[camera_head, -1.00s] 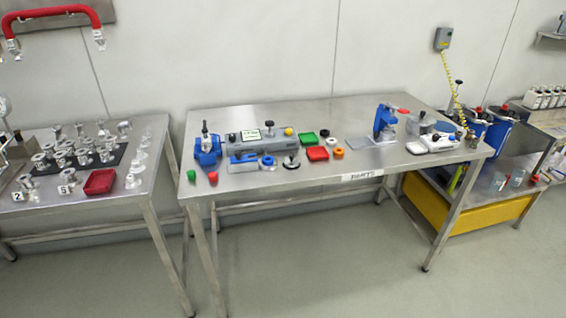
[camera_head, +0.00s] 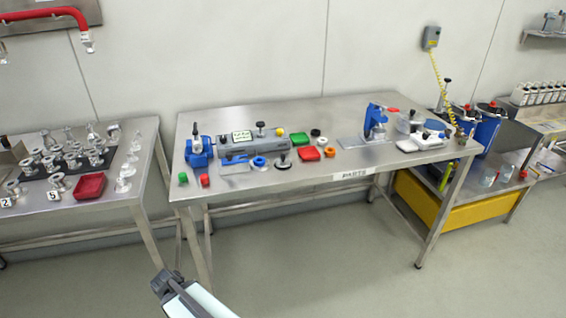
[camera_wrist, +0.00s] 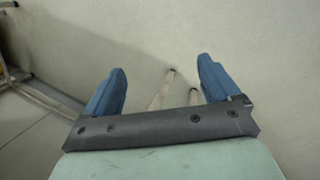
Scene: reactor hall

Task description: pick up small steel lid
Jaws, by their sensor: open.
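I cannot pick out the small steel lid with certainty. On the right part of the middle steel table, a grey round piece (camera_head: 433,126) sits close to a grey cylindrical vessel (camera_head: 408,122); both are too small to identify surely. My gripper (camera_wrist: 162,66) is open in the wrist view, its two blue fingers apart with nothing between them, facing bare wall, floor and table legs. In the head view, part of my arm shows at the bottom, in front of and below the table, away from everything on it.
A left table holds a red tray (camera_head: 90,186) and metal fittings. Open floor lies in front.

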